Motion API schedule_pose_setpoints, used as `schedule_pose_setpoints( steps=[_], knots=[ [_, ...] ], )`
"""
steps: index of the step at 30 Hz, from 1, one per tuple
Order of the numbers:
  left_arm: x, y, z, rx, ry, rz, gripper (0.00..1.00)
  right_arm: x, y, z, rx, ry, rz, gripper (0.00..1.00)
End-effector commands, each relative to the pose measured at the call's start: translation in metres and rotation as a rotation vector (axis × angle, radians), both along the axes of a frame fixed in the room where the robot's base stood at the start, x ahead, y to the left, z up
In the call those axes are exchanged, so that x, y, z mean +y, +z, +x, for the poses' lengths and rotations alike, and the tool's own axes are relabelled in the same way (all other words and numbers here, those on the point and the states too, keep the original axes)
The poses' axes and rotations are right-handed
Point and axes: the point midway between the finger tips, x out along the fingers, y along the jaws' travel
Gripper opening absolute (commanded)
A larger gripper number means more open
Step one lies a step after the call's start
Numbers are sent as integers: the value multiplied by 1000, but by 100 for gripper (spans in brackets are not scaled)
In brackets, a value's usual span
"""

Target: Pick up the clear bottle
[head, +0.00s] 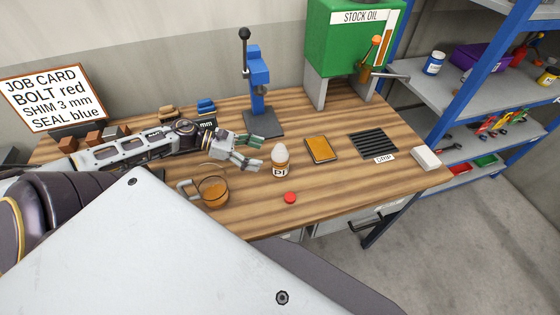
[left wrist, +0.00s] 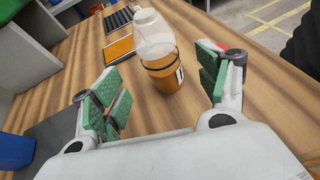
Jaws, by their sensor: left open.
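The clear bottle (head: 280,161) stands upright on the wooden workbench, with a pale see-through upper part, orange contents below and a label. It also shows in the left wrist view (left wrist: 160,55), ahead of my fingers and roughly centred between them. My left gripper (head: 262,152) is open and empty, low over the bench just left of the bottle. Its green-padded fingers show on both sides in the left wrist view (left wrist: 166,80). I see no clear contact with the bottle. My right gripper is not in view.
A glass jug (head: 213,190) with amber liquid stands left of the bottle. A red cap (head: 290,197) lies in front. An orange-topped tray (head: 321,149) and a black drip grate (head: 374,144) lie to the right. A blue press (head: 258,85) stands behind, near my gripper.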

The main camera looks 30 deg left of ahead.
Motion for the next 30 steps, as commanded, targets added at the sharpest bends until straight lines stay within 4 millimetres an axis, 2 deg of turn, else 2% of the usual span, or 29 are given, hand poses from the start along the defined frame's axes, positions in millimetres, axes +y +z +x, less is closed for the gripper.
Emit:
schedule_pose_setpoints(
  steps=[12, 30],
  knots=[
    [-24, -12, 16, -1, 0, 0, 74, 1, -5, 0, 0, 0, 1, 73],
    [-29, -14, 19, -1, 1, 2, 74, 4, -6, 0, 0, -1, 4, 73]
  ],
)
